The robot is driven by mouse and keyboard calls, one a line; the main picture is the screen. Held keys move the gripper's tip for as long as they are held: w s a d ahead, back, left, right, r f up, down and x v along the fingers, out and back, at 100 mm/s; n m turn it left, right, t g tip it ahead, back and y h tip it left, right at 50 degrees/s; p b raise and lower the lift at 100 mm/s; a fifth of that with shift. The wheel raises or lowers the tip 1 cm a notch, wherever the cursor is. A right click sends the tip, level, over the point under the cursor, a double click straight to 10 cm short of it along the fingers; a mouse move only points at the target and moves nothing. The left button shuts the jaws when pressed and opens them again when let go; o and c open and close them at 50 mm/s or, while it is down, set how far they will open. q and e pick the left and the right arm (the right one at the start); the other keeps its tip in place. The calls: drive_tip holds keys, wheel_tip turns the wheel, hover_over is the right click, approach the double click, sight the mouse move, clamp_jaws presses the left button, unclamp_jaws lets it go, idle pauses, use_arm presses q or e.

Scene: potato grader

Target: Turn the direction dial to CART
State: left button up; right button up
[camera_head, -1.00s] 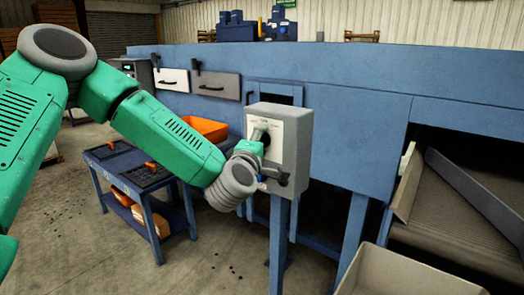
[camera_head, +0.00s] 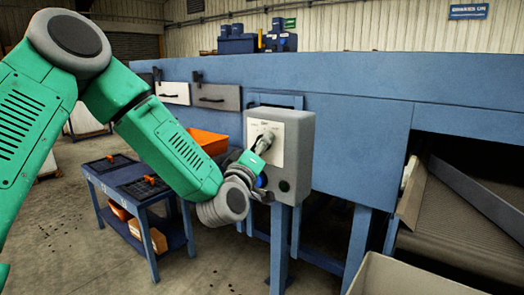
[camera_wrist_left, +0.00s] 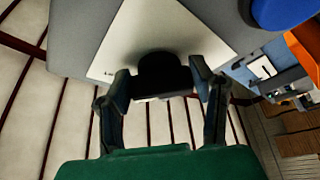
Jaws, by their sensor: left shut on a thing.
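The grey control box (camera_head: 299,150) stands on a blue post in front of the blue machine, with a pale label plate (camera_head: 275,133) on its face. My left gripper (camera_head: 264,143) is at the plate, shut on the dial. In the left wrist view the black dial (camera_wrist_left: 163,72) sits between the two fingers of my left gripper (camera_wrist_left: 160,88), against the pale plate (camera_wrist_left: 108,45). The gripper hides much of the dial, and its lettering and pointing direction cannot be read. My right gripper is not in view.
A blue button (camera_wrist_left: 285,12) is on the box near the dial. A blue table (camera_head: 150,205) with black trays and an orange bin (camera_head: 208,141) stand left of the box. A conveyor (camera_head: 465,215) and pale bin (camera_head: 400,275) lie right.

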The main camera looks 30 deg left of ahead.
use_arm(q)
drive_tip(key=shift+a+r, duration=0.15)
drive_tip(key=o, duration=1)
drive_tip(key=shift+o, duration=0.8)
drive_tip(key=shift+w, duration=0.1)
drive_tip(key=shift+a, duration=0.2)
drive_tip(key=shift+f, duration=0.2)
drive_tip(key=shift+s, duration=0.2)
drive_tip(key=v, duration=1.1)
drive_tip(key=shift+s+f, duration=0.2)
drive_tip(key=shift+f, duration=0.05)
